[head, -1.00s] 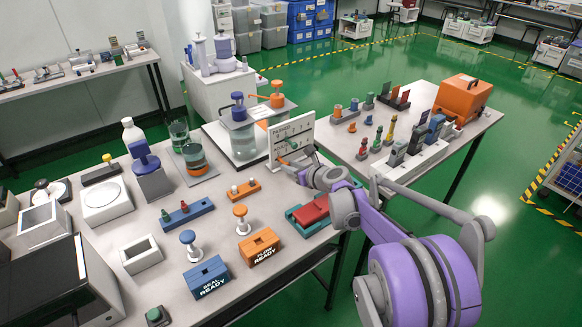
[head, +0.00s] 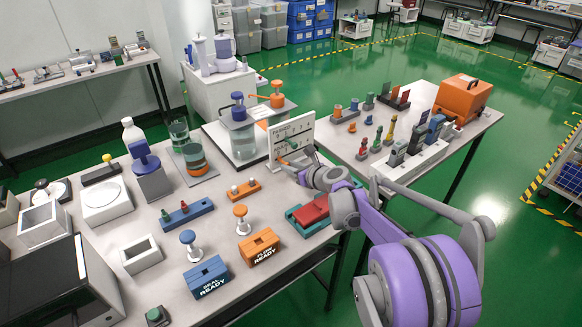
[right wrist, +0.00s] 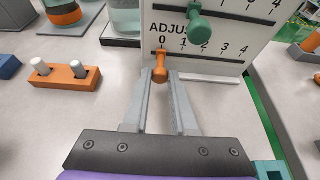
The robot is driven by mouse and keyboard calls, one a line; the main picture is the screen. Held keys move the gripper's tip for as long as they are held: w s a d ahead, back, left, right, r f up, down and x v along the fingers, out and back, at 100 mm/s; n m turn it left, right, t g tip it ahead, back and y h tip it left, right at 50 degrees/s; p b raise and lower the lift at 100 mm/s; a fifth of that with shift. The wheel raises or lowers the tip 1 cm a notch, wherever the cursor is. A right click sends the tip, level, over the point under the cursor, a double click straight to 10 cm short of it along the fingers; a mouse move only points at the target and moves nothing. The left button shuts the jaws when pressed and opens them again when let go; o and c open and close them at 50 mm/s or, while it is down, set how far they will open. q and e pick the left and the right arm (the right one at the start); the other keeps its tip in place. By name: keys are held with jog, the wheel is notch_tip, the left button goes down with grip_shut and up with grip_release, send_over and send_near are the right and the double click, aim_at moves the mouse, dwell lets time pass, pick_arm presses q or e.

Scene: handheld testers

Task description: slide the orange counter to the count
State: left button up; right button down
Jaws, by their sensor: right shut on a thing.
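The white counting board (head: 292,141) stands upright near the right end of the near table. In the right wrist view the board (right wrist: 222,60) shows a lower slot under the word ADJUST, with marks from 0 to 4. The orange counter (right wrist: 160,66) sits on this lower slot at about the 0 mark. A green counter (right wrist: 200,27) sits on the upper slot; the figure nearest it is hidden or out of frame. My right gripper (right wrist: 160,76) is shut on the orange counter; in the head view the gripper (head: 288,167) is small at the board's front. My left gripper is not in view.
An orange block with two white pegs (right wrist: 66,76) lies left of the gripper. A red and teal tray (head: 312,213) sits near the table edge under my right arm. Glass jars (head: 239,130) stand behind the board's left side. Bare tabletop lies before the board.

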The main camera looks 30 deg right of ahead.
jog(key=d, duration=0.6)
jog(key=shift+w+p, duration=0.2)
jog(key=shift+p, duration=0.15)
jog(key=c, duration=0.7)
grip_release()
jog(key=p+v, duration=0.1)
jog(key=v, duration=0.9)
jog(key=shift+s+r+p, duration=0.1)
jog(key=shift+s+p, duration=0.25)
jog(key=shift+s, duration=0.05)
